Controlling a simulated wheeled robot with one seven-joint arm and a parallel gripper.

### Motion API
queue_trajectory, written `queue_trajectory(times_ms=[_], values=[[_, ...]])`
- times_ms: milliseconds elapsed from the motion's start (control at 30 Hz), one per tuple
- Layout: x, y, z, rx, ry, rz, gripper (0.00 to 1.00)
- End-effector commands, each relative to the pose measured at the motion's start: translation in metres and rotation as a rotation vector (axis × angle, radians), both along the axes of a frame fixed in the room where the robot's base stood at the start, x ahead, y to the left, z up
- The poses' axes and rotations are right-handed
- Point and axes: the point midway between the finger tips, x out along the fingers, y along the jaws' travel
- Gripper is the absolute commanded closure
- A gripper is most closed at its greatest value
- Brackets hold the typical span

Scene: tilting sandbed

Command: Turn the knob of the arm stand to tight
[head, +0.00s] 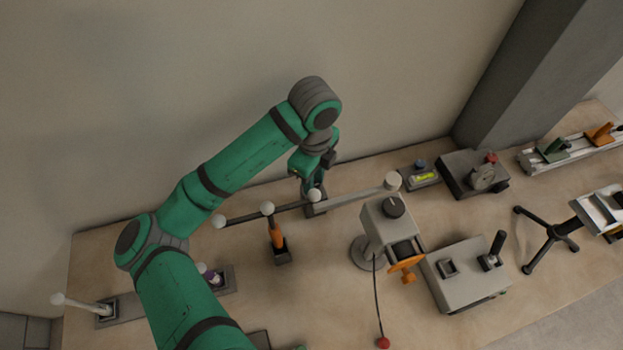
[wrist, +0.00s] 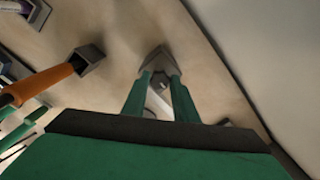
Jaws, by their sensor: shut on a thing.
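My gripper (head: 313,188) is near the back of the bench, pointing down at a small grey holder (head: 317,209). In the wrist view its green fingers (wrist: 158,80) are shut on a small light grey piece (wrist: 160,86), mostly hidden, in front of the grey holder (wrist: 152,60). I cannot tell what the piece belongs to. What looks like the arm stand has a round base (head: 366,253) and a long jointed arm (head: 350,197) with white balls, reaching left past my gripper in the picture. A dark round knob (head: 394,207) sits on the grey box beside it, apart from my gripper.
An orange-handled tool (head: 276,234) stands in a holder left of my gripper. The box has an orange crank (head: 406,262). The wall is close behind.

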Motion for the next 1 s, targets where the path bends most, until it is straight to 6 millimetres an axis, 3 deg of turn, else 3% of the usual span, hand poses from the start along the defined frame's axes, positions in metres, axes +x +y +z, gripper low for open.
queue_trajectory(times_ms=[733,767,833,1000], values=[[-0.0034,-0.0015,-0.0013,-0.003,0.009,-0.100,0.96],[-0.0034,-0.0015,-0.0013,-0.003,0.009,-0.100,0.72],[-0.0030,-0.0012,-0.0013,-0.002,0.008,-0.099,0.55],[-0.0019,-0.0001,-0.0008,-0.001,0.006,-0.095,0.55]])
